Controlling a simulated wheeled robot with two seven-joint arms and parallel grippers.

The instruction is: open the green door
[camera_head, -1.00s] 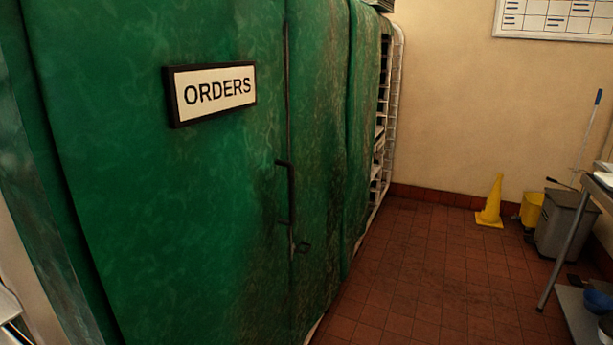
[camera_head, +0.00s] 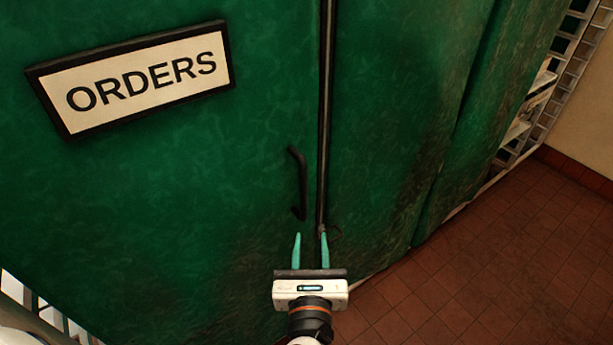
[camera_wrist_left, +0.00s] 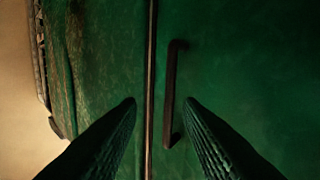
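The green door (camera_head: 215,170) fills the left and middle of the head view and carries an ORDERS sign (camera_head: 142,80). Its dark bar handle (camera_head: 299,184) stands upright beside a dark vertical seam (camera_head: 325,110). My left gripper (camera_head: 311,235) is open, its two green fingers pointing up just below the handle. In the left wrist view the handle (camera_wrist_left: 171,95) lies ahead between the open fingers (camera_wrist_left: 160,103), closer to the right one. No contact with the handle shows. The door looks shut. My right gripper is not in view.
A second green panel (camera_head: 385,130) is right of the seam. A pale wire rack (camera_head: 545,110) stands beyond it. Clear red tiled floor (camera_head: 480,260) lies at the lower right.

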